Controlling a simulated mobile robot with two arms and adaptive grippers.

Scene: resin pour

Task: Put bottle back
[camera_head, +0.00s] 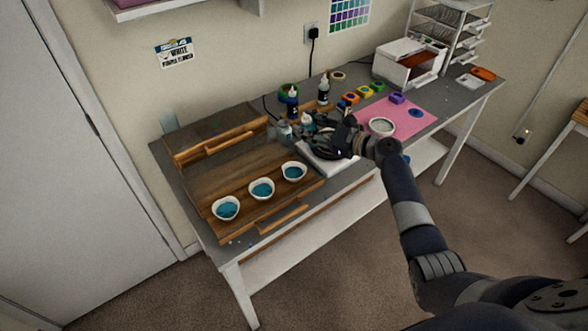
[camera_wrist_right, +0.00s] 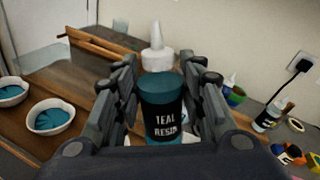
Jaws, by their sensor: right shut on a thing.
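In the right wrist view, my right gripper (camera_wrist_right: 160,105) is shut on the teal resin bottle (camera_wrist_right: 162,115). The bottle has a teal body, a black "TEAL RESIN" label and a white nozzle cap pointing away from the camera. In the head view, my right gripper (camera_head: 318,138) is above the workbench, near the right end of the wooden board (camera_head: 225,180). It hides much of the bottle there. My left gripper is in neither view.
Three white cups, left (camera_head: 226,208), middle (camera_head: 262,189) and right (camera_head: 293,171), hold teal contents on the board. A white flat device (camera_head: 328,166) lies below my gripper. A pink mat (camera_head: 410,115), small coloured pots and a white box machine (camera_head: 408,62) are to the right.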

